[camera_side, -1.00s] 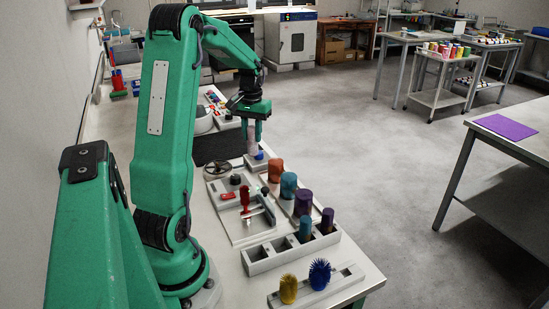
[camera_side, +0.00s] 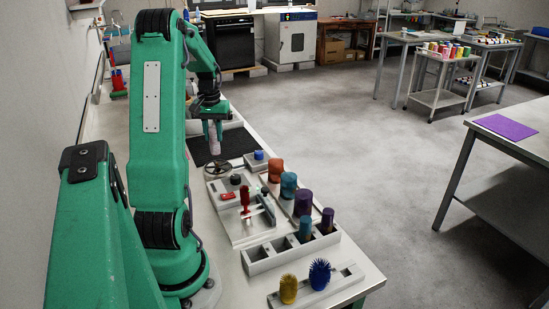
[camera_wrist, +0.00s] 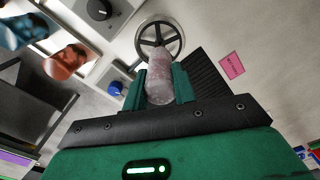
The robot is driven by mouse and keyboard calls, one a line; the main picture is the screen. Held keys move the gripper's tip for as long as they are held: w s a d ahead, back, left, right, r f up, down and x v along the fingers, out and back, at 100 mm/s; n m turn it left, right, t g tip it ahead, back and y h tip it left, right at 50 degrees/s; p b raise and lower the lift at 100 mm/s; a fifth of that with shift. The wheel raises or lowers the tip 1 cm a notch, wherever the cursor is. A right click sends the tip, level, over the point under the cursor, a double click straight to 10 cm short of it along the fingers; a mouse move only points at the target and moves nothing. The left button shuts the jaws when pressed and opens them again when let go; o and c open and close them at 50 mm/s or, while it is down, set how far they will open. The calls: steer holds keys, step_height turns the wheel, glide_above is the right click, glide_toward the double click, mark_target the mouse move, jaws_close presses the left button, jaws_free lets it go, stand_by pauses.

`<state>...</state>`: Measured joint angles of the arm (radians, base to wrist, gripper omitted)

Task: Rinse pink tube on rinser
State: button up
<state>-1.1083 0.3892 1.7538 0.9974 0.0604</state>
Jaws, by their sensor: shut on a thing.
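My gripper (camera_side: 213,130) is shut on the pink tube (camera_side: 214,145), a pale, cloudy pink cylinder. In the side view the tube hangs below the fingers, upright or nearly so, above the black mat. In the wrist view my gripper (camera_wrist: 160,85) has its green fingers on both sides of the tube (camera_wrist: 160,90). A round spoked metal ring (camera_side: 217,168), which looks like the rinser, lies on the bench just in front of the tube in the side view. In the wrist view the tube's far end overlaps the edge of this ring (camera_wrist: 159,36). I cannot tell their height gap.
A grey block with a blue knob (camera_side: 258,155) stands right of the ring. The black ribbed mat (camera_side: 232,145) lies behind it. Orange, teal and purple cylinders (camera_side: 288,184) stand along the front right edge. A pink label (camera_wrist: 232,66) shows in the wrist view.

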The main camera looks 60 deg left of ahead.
mark_target(215, 149)
steer(key=shift+f, duration=1.35)
steer(key=shift+f, duration=0.2)
steer(key=shift+f, duration=0.8)
steer(key=shift+d+f, duration=0.1)
steer(key=shift+f, duration=0.8)
stand_by(3.9)
steer(key=shift+r, duration=2)
